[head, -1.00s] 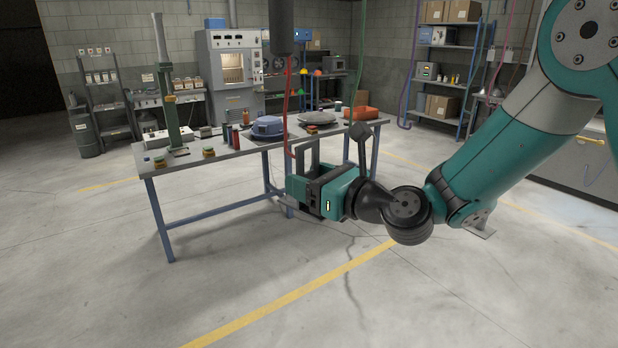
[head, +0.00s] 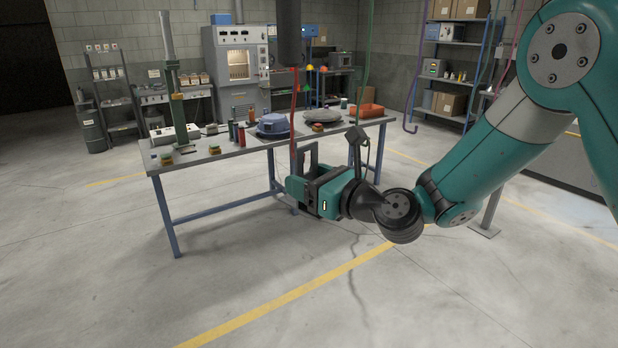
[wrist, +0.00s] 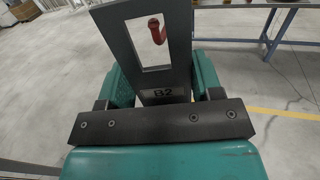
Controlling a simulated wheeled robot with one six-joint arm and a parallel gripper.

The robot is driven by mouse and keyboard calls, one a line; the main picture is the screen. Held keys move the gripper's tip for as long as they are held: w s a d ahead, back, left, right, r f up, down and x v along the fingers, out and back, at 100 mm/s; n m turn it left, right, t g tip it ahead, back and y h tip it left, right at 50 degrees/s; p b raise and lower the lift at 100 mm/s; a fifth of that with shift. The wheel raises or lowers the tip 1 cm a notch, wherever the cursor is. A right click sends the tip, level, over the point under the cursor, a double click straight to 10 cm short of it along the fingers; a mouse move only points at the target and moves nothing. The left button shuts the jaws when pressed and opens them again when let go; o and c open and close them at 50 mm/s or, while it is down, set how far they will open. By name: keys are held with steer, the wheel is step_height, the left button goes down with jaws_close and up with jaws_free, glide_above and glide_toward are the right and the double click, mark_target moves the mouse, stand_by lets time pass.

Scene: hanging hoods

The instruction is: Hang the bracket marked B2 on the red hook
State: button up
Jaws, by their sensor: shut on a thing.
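The bracket (wrist: 177,60) is a dark grey plate with a rectangular window. Its B2 label shows below the window in the wrist view. My gripper (head: 303,190) is shut on its lower part, with a teal jaw on each side. In the head view the bracket (head: 313,156) stands up from the jaws. The red hook (head: 293,120) hangs from a dark overhead post, just left of the bracket. In the wrist view the hook's red end (wrist: 157,31) shows within the window outline. I cannot tell whether it passes through the window or is only behind it.
A green cable (head: 366,70) and a purple hook (head: 410,120) hang to the right. The floor in front is clear.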

steer(key=shift+r, duration=0.1)
steer(key=shift+w+a+p, duration=0.3)
steer(key=shift+w+p, duration=0.15)
steer(key=shift+p, duration=0.15)
steer(key=shift+w+a+p, duration=0.55)
steer(key=shift+w+p, duration=0.25)
steer(key=shift+p, duration=0.05)
steer(key=shift+f+b, duration=0.95)
steer(key=shift+f, duration=0.45)
steer(key=o, duration=1.2)
steer(key=shift+o, duration=0.3)
steer(key=shift+s+d+f, duration=0.1)
steer(key=shift+d, duration=0.05)
